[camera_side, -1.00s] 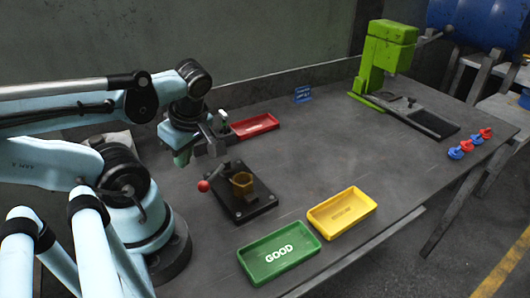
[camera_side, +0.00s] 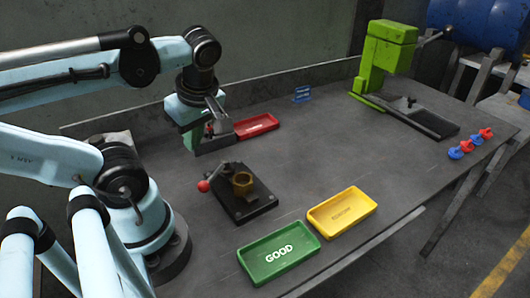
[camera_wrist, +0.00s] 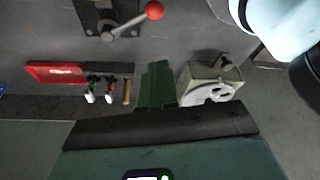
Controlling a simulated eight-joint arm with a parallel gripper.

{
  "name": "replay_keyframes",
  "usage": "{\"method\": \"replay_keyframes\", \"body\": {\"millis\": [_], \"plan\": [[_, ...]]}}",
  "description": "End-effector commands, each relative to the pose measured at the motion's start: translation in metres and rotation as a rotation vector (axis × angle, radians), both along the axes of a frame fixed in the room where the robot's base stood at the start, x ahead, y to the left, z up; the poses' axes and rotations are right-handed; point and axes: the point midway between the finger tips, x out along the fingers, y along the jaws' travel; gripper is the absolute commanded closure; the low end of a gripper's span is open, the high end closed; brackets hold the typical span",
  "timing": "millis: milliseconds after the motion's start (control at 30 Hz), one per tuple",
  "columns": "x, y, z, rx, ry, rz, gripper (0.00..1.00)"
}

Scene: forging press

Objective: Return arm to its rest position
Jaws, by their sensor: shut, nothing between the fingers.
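My gripper shows in the wrist view (camera_wrist: 157,84) as two green fingers pressed together, with nothing between them. In the side view my wrist hangs below the raised arm at the table's back left, left of the red tray (camera_side: 257,126). The fingertips are hard to make out there. The gripper stands apart from the dark fixture (camera_side: 250,207), which has a red ball lever and a brass-coloured cup.
A green GOOD tray (camera_side: 279,251) and a yellow tray (camera_side: 342,211) lie along the front edge. A green press (camera_side: 385,62) stands at the back right. Several red and blue parts (camera_side: 471,142) sit at the right edge. Small handled tools (camera_wrist: 105,90) stand near the grey machine (camera_wrist: 212,82).

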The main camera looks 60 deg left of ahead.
Motion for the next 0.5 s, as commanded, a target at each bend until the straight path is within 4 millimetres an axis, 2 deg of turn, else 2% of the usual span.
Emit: {"method": "replay_keyframes", "body": {"millis": [267, 500], "plan": [[0.055, -0.023, -0.017, -0.074, -0.072, -0.673, 1.0], [0.103, -0.049, -0.021, 0.006, -0.152, -1.286, 1.0]]}}
